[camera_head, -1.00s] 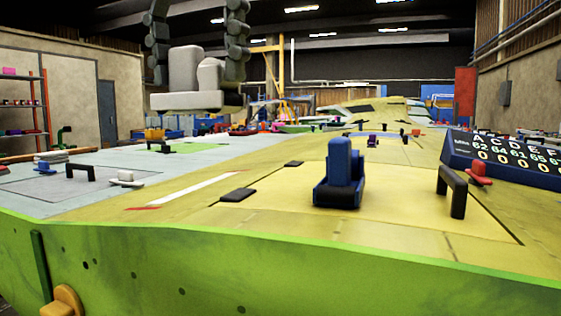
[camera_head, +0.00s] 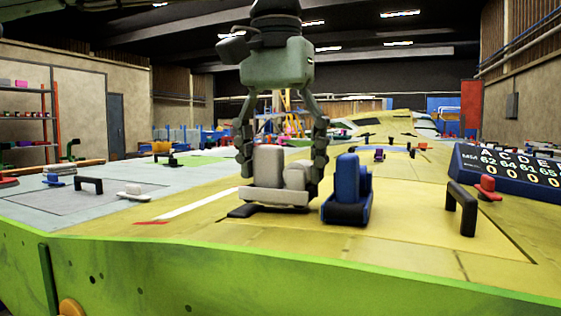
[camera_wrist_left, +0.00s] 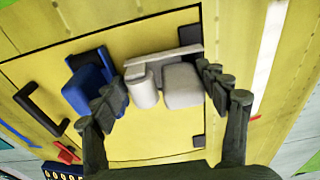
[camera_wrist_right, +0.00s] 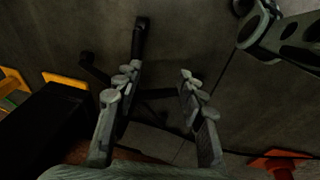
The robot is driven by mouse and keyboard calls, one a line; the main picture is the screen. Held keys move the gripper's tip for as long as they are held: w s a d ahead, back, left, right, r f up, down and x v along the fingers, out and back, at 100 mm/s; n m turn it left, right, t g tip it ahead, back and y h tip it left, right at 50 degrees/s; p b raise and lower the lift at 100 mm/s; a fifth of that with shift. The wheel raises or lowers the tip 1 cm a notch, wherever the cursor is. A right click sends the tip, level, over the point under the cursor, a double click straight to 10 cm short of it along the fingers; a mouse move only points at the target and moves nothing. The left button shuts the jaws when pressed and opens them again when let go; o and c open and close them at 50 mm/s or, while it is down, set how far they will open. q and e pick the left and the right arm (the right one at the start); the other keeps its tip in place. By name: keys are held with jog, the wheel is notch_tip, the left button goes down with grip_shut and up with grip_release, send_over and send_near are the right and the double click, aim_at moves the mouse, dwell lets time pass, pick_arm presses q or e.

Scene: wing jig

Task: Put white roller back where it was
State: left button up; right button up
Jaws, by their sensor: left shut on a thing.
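The white roller (camera_head: 268,166) is a pale block with a rounded part and a flat bar base. My left gripper (camera_head: 282,160) comes down from above, its dark fingers closed on both sides of it. In the left wrist view the white roller (camera_wrist_left: 182,86) sits between the fingertips of my left gripper (camera_wrist_left: 164,88), over the yellow panel. It is low over the panel, just left of a blue block (camera_head: 347,190) in the head view; I cannot tell whether its base touches. My right gripper (camera_wrist_right: 158,76) is open and empty above a dark floor.
A black handle (camera_head: 461,208) stands at the right of the yellow panel (camera_head: 400,225), with a numbered dark board (camera_head: 508,170) beyond. A flat black pad (camera_head: 243,211) lies beside the roller. The green edge (camera_head: 250,275) runs along the front.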

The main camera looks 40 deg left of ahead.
aim_at(278, 194)
pick_arm(q)
jog(key=shift+f, duration=0.4)
jog(key=o, duration=1)
notch_tip(278, 194, up, 13)
jog(key=s, duration=0.1)
jog(key=shift+d, duration=0.15)
jog(key=shift+f, duration=0.2)
jog(key=f, duration=0.8)
jog(key=w+f, duration=0.1)
jog(key=f, duration=0.3)
jog(key=shift+f, duration=0.35)
jog(key=shift+r, duration=0.5)
